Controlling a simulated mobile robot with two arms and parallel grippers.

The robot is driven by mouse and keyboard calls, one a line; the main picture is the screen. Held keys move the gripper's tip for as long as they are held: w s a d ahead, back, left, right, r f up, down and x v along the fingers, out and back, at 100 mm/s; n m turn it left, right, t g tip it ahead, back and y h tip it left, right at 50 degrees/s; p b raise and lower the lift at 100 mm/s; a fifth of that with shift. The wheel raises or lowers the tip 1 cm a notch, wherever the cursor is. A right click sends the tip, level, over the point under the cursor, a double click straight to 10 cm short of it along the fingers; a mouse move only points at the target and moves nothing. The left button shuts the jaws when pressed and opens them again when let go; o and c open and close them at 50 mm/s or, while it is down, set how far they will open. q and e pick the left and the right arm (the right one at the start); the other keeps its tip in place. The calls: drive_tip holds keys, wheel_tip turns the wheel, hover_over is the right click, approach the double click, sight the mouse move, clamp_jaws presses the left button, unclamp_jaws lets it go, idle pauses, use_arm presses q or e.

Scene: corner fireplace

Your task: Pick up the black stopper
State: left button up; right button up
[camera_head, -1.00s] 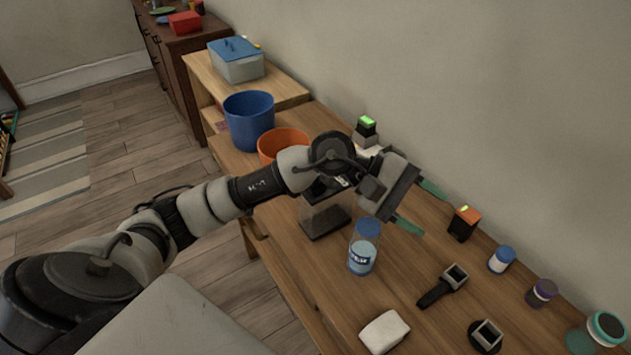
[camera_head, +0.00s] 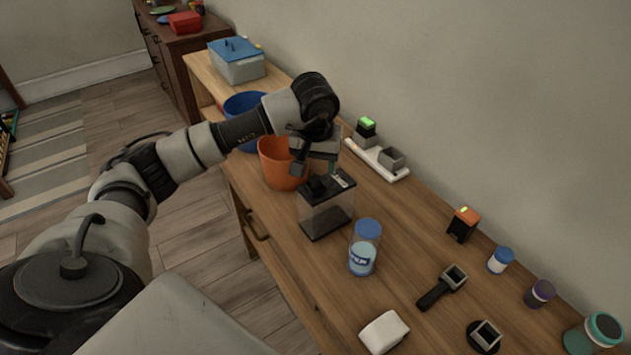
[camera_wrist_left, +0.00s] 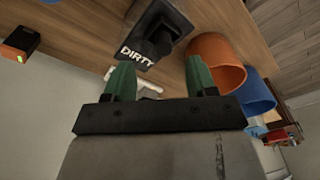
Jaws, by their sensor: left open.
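A black stopper (camera_head: 317,184) sits on the black lid of a clear box (camera_head: 325,215) on the wooden table. In the left wrist view the stopper (camera_wrist_left: 159,42) stands up from the lid, beside a label reading "DIRTY". My left gripper (camera_head: 325,168) is above and just behind the lid, partly hidden by its own wrist. In the left wrist view its green fingers (camera_wrist_left: 160,76) are apart and empty, with the stopper beyond their tips. My right gripper is not in view.
An orange bucket (camera_head: 278,165) stands close behind the box, with a blue bucket (camera_head: 240,103) further back. A blue-lidded jar (camera_head: 363,250) stands just in front. A white charger strip (camera_head: 376,160) lies along the wall.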

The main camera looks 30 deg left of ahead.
sight(316, 177)
use_arm(q)
drive_tip(key=f, duration=0.1)
drive_tip(key=f+p, duration=0.1)
drive_tip(key=f, duration=0.2)
drive_tip(key=shift+w+a+f+p, duration=0.15)
drive_tip(key=shift+w+a+p, duration=0.1)
drive_tip(key=shift+a+p, duration=0.1)
drive_tip(key=shift+w+f, duration=0.1)
drive_tip(key=shift+f, duration=0.35)
drive_tip(key=c, duration=1)
